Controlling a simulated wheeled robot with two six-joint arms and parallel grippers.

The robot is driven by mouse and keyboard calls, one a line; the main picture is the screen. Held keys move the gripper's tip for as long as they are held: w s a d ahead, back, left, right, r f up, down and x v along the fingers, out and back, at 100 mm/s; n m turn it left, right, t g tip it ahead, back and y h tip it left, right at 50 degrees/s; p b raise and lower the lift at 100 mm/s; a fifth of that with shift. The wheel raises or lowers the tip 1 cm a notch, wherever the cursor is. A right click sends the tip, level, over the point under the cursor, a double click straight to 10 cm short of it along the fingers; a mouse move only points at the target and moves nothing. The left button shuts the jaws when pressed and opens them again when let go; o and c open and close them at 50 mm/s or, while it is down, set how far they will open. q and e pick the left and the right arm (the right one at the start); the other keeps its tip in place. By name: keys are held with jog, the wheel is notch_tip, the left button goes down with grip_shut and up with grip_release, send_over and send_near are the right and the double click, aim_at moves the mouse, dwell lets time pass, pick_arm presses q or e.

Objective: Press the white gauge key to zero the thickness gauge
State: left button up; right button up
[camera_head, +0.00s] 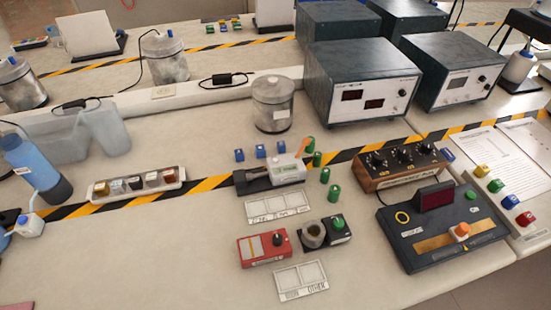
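A small white-and-grey device (288,170) on a black base stands at the middle of the bench, with a greenish patch on its face and an orange stick beside it. It may be the thickness gauge, but its label is too small to read. I cannot make out a separate white key on it. Neither of my grippers is in view, and nothing touches the device.
Blue blocks (261,151) and green cylinders (325,175) stand close around the device. A red box (264,250), a wooden knob box (397,167) and a dark console (440,248) are nearby. A metal canister (273,104) stands behind. The front left bench is clear.

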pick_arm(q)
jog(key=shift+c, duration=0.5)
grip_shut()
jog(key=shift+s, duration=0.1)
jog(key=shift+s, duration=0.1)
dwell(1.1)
